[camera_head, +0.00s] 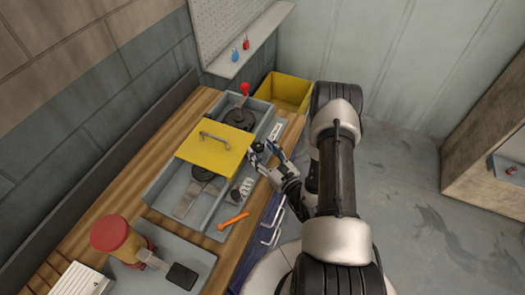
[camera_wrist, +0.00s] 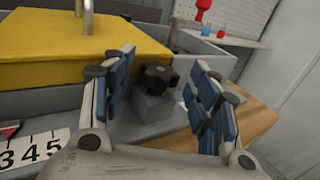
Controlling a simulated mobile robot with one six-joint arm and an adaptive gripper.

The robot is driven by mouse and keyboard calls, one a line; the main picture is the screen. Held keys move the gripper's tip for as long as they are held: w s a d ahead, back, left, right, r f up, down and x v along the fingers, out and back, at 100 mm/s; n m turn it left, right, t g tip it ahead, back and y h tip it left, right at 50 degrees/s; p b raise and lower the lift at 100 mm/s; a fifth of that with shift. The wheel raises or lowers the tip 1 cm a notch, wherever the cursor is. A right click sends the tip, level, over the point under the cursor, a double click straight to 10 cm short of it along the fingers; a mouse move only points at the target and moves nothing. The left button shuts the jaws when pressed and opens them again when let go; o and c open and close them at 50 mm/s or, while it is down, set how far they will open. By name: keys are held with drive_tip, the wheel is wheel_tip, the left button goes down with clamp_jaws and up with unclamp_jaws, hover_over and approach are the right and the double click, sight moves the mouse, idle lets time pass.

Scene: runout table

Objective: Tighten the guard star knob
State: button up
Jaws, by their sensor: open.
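The guard star knob is a small black lobed knob (camera_wrist: 158,78) on a grey block (camera_wrist: 155,105), in the wrist view. It sits at the right end of the yellow guard cover (camera_wrist: 60,48), which also shows in the head view (camera_head: 212,150) with a handle on top. My gripper (camera_wrist: 165,90) is open, its blue-padded fingers to the left and right of the knob in the picture. I cannot tell whether either finger touches it. In the head view my gripper (camera_head: 266,155) is at the cover's right edge and hides the knob.
A number strip (camera_wrist: 32,150) lies at the lower left of the wrist view. An orange-handled tool (camera_head: 233,222) lies on the front edge. A yellow bin (camera_head: 287,92) stands beyond the grey trough. A red-topped device (camera_head: 118,238) stands at the near left. Floor at right is clear.

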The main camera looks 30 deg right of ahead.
drive_tip(key=shift+s, duration=0.1)
drive_tip(key=s, duration=0.4)
drive_tip(key=s+d, duration=0.1)
drive_tip(key=s, duration=0.1)
drive_tip(key=shift+s, duration=0.95)
drive_tip(key=shift+a, duration=0.1)
drive_tip(key=s+d+r+n+g+y+p, duration=0.5)
drive_tip(key=s+d+r+g, duration=0.1)
drive_tip(key=d+r, duration=0.2)
drive_tip(key=x, duration=1.1)
drive_tip(key=b+x, duration=0.1)
drive_tip(key=x, duration=0.5)
drive_tip(key=shift+w+f, duration=0.3)
drive_tip(key=shift+f, duration=0.1)
drive_tip(key=shift+c, duration=0.5)
